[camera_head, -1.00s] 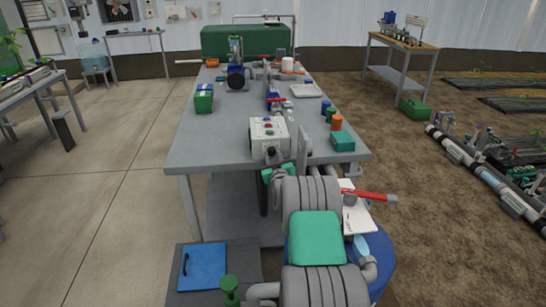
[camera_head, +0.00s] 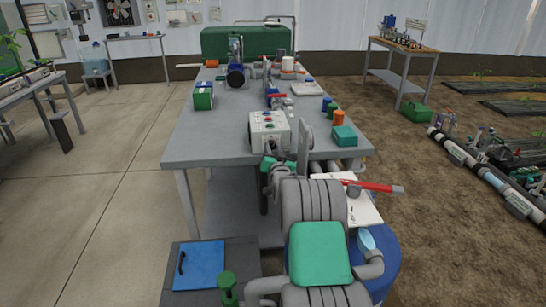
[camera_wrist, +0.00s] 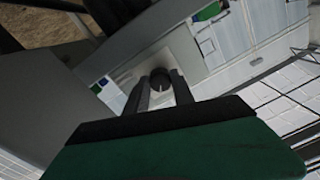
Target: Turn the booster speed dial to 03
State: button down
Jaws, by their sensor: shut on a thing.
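The white control box (camera_head: 269,131) stands at the near edge of the grey bench, with red and green buttons on its top. The round black dial (camera_wrist: 161,79) is on a pale plate in the wrist view, with a short pale mark on its face. My gripper (camera_wrist: 160,88) reaches the dial, with a grey finger on either side, shut on it. In the head view, my gripper (camera_head: 268,156) is at the front of the box and mostly hides the dial. The dial's numbers are too small to read.
A red-handled part (camera_head: 372,187) lies beside my arm at right. The concrete floor at left is clear.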

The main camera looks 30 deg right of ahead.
jog(key=m+b, duration=0.3)
jog(key=m, duration=0.2)
jog(key=shift+a, duration=0.1)
jog(key=shift+r+m+b, duration=0.1)
jog(key=shift+m+b, duration=0.2)
jog(key=shift+m, duration=0.2)
jog(key=c, duration=1.1)
grip_release()
jog(key=v, duration=0.7)
jog(key=shift+s+a+p, duration=0.2)
jog(key=shift+s+p, duration=0.15)
jog(key=shift+p, duration=0.05)
